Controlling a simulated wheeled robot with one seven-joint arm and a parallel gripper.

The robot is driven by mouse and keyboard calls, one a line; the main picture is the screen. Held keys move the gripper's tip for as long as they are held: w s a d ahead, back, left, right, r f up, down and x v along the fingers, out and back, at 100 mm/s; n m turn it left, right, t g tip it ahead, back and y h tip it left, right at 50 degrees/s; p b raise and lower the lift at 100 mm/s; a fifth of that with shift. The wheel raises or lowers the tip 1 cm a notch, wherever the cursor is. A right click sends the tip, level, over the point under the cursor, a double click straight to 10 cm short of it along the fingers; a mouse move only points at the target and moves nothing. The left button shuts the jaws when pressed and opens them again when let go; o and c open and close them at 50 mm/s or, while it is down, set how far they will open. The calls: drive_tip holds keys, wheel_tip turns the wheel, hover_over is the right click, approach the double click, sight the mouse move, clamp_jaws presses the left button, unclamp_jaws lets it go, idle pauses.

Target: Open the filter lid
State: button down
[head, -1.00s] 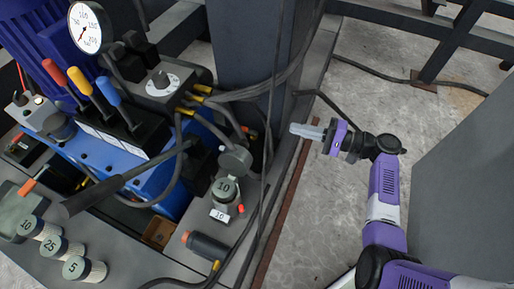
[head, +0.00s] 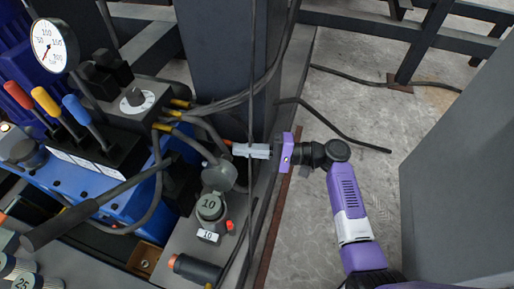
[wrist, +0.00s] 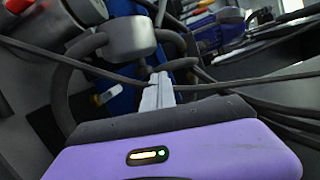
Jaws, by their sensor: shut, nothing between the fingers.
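The filter, a grey-green round body marked 10 (head: 210,207), stands on the grey ledge, with a white label 10 at its foot. A grey round cap-like part (head: 219,176), perhaps its lid, sits just above it with a hose at its side. In the wrist view a grey round part (wrist: 128,40), apparently the same one, shows ahead and left of the fingers. My gripper (head: 238,150) is shut and empty, pointing left, just above and right of the cap-like part in the head view. In the wrist view the closed fingertips (wrist: 160,80) are beside a black cable; I cannot tell whether they touch.
Black hoses and cables (head: 252,80) hang around the gripper, in front of the dark column (head: 222,50). The blue pump unit with coloured levers (head: 75,108) and a gauge (head: 49,45) are left. A grey panel (head: 455,170) is right; open floor lies between.

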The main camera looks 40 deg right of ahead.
sight(237, 170)
drive_tip(key=shift+s+a+r, duration=0.25)
drive_tip(key=shift+s+a, duration=0.4)
drive_tip(key=shift+a, duration=0.3)
drive_tip(key=s+a+r+n+p, duration=0.1)
drive_tip(key=p, duration=0.1)
drive_tip(key=a+r+n+p, duration=0.1)
drive_tip(key=shift+s+a+r+n+p, duration=0.1)
drive_tip(key=shift+s+r+n+p, duration=0.15)
drive_tip(key=shift+s+n+p, duration=0.1)
drive_tip(key=shift+a, duration=0.1)
drive_tip(key=shift+f, duration=0.1)
